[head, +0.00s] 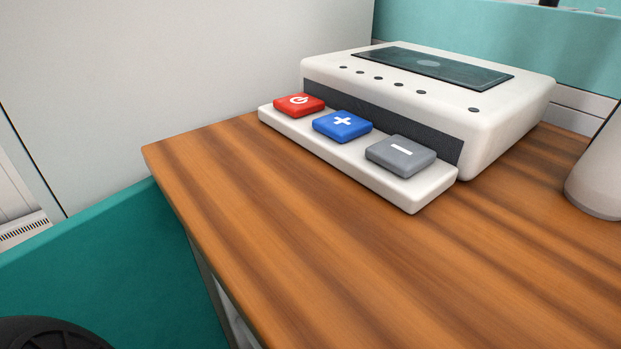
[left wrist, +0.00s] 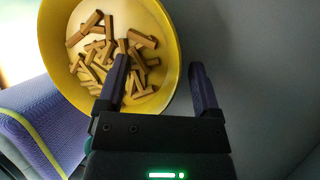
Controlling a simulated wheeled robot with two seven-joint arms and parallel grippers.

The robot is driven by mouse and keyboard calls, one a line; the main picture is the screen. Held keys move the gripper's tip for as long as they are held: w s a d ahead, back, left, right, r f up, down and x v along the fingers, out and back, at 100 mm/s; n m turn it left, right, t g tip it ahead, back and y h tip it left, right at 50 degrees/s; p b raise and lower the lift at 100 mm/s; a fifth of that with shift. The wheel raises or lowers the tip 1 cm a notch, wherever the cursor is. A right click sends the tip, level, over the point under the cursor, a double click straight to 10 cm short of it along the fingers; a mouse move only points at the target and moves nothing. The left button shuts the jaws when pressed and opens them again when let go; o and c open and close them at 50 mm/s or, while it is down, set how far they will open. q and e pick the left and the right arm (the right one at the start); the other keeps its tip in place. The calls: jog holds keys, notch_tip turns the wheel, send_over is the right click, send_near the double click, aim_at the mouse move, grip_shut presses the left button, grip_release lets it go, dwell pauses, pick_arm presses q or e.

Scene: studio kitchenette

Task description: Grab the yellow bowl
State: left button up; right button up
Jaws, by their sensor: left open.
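The yellow bowl (left wrist: 54,50) is in the upper left of the left wrist view, seen into its cream-coloured inside. It holds several brown stick-like wooden pieces (left wrist: 95,52). My left gripper (left wrist: 160,60) is open, with nothing between its fingers but the bowl's right rim as seen in the picture. One finger overlaps the bowl's inside and the other lies outside that rim. I cannot tell the depth between fingers and bowl, or whether they touch. The bowl and both grippers are out of the head view.
A purple padded thing with a yellow stripe (left wrist: 42,130) is left of the gripper. The head view shows a wooden counter (head: 300,240) bearing a white appliance (head: 500,120) with red, blue and grey buttons (head: 342,124). A pale rounded object (head: 600,170) stands at the right edge.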

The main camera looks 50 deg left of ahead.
pick_arm(q)
grip_shut()
